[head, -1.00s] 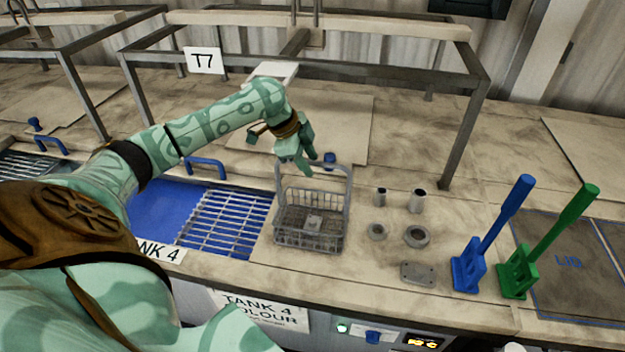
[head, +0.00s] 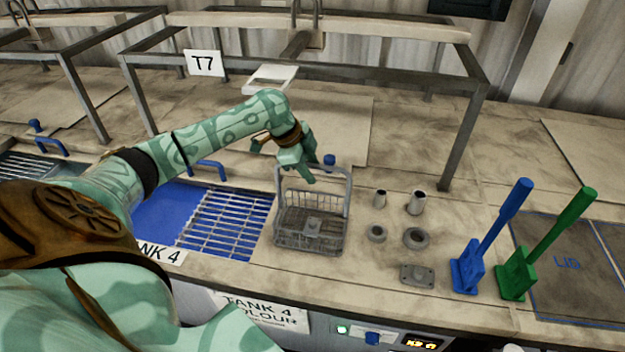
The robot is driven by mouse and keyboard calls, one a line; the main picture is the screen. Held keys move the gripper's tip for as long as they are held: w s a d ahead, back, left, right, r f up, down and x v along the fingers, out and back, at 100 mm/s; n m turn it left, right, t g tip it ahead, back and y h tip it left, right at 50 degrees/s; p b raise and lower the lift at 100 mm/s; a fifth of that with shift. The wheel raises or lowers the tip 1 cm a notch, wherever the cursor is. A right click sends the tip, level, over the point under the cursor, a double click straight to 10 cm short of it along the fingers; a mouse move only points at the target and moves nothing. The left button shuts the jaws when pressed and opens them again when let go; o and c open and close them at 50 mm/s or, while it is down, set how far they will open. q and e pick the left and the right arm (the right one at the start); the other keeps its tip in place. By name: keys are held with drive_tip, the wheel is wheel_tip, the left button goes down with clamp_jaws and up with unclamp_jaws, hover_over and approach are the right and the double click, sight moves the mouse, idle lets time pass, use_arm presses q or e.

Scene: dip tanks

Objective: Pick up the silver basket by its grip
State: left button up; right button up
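The silver basket (head: 310,240) is a grey wire basket standing upright on the bench, right of the blue tank. Its tall handle rises to a grip bar near the top, with a small plate-like part inside the basket. My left gripper (head: 306,176) reaches down from the upper left to the top of the handle. Its fingers overlap the grip bar in the head view, and I cannot tell whether they touch it or how far apart they are. My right gripper is not in view.
Left of the basket is the blue tank with a slatted grate (head: 228,220). Small metal parts, including a ring (head: 416,238) and a flat plate (head: 417,275), lie to the right. Blue (head: 492,240) and green (head: 547,245) handled tools stand farther right. A metal frame (head: 463,135) stands behind.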

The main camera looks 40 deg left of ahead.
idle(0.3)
use_arm(q)
clamp_jaws()
idle(1.3)
